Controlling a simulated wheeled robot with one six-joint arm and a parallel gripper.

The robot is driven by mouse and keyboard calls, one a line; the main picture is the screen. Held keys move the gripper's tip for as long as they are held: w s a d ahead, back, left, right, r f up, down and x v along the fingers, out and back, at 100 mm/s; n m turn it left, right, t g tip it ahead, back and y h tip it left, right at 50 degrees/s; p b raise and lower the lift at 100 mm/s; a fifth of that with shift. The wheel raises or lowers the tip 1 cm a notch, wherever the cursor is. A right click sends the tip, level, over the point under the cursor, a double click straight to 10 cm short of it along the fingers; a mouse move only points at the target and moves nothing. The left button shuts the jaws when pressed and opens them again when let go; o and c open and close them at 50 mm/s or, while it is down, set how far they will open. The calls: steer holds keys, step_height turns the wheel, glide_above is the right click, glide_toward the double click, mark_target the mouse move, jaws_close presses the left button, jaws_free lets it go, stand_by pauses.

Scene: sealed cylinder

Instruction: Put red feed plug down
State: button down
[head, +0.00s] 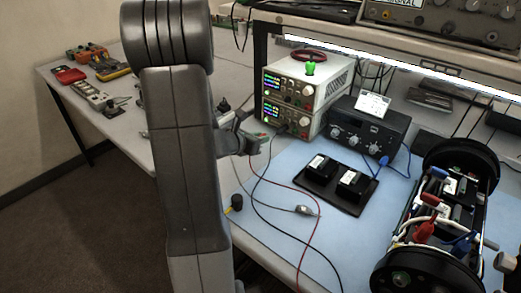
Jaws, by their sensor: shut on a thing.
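My gripper (257,141) is near the middle of the head view, above the blue mat and in front of the stacked power supplies. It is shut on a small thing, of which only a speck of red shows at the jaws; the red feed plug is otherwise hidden. A thin red lead (303,190) runs from below the gripper across the mat and over its front edge. The blue mat (300,230) lies beneath, with bare surface in front of the gripper.
Two stacked power supplies (290,103) stand behind, with a black box with knobs (366,132) beside them. A black tray (325,192) holds two black blocks. The opened cylinder (415,268) lies at right. A black lead (275,209) crosses the mat.

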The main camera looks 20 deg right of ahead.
mark_target(259, 156)
steer(key=shift+f, duration=2.3)
steer(key=shift+f+b, duration=0.6)
steer(key=shift+b, duration=0.5)
steer(key=c, duration=1.3)
jaws_free()
steer(key=shift+r, duration=0.15)
steer(key=r+p, duration=0.1)
steer(key=p, duration=0.1)
steer(key=shift+r+p, duration=0.25)
steer(key=shift+p, duration=0.1)
steer(key=b+v, duration=0.1)
steer(key=v, duration=0.5)
steer(key=b+v, duration=0.1)
steer(key=v, duration=0.5)
steer(key=shift+a+f, duration=0.1)
steer(key=shift+f, duration=0.15)
